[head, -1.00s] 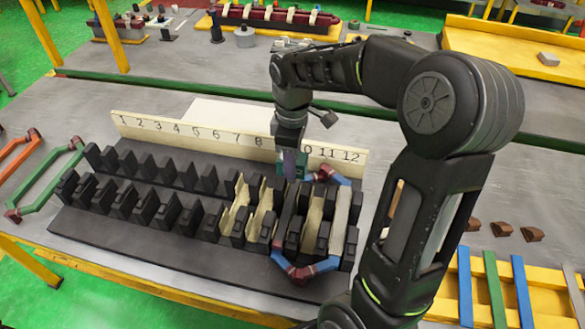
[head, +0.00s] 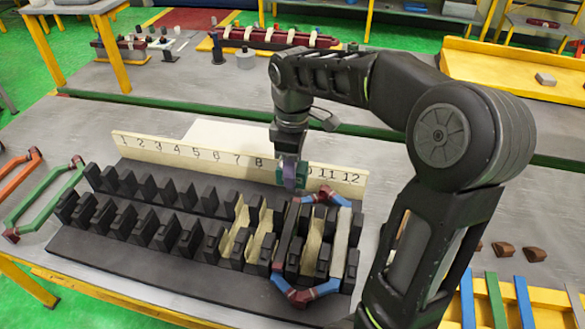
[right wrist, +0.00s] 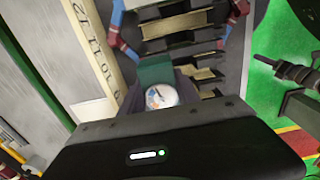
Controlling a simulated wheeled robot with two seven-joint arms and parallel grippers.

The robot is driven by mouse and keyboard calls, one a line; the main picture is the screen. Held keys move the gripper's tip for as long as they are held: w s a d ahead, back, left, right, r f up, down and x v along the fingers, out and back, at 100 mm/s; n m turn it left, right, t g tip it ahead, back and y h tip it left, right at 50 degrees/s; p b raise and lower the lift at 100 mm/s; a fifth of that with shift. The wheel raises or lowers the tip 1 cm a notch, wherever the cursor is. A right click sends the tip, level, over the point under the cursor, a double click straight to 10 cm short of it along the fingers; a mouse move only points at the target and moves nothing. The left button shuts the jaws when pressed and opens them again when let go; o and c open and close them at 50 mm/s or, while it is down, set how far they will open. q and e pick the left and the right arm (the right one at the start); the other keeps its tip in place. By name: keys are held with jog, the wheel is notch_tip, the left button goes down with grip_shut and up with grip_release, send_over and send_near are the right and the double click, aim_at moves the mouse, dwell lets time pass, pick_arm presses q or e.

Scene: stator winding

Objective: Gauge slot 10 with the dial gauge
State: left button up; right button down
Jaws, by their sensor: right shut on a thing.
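The black slotted stator block (head: 75,252) lies on the bench, with a cream board (head: 145,140) numbered 1 to 12 behind it. In the right wrist view the round white dial (right wrist: 161,96) and green part show at the jaws. The gauge's tip is hidden, so contact with slot 10 cannot be told. My left gripper is not in view.
A blue and dark-red coil (head: 308,295) sits in the right-hand slots. Cream liners (head: 238,243) stand in several slots. Green (head: 42,200) and orange (head: 18,170) coils lie at the left. Coloured strips (head: 525,290) and brown wedges (head: 503,249) are at the right.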

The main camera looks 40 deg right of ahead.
jog(key=shift+r, duration=0.15)
jog(key=shift+r, duration=2.4)
jog(key=shift+d+f, duration=0.1)
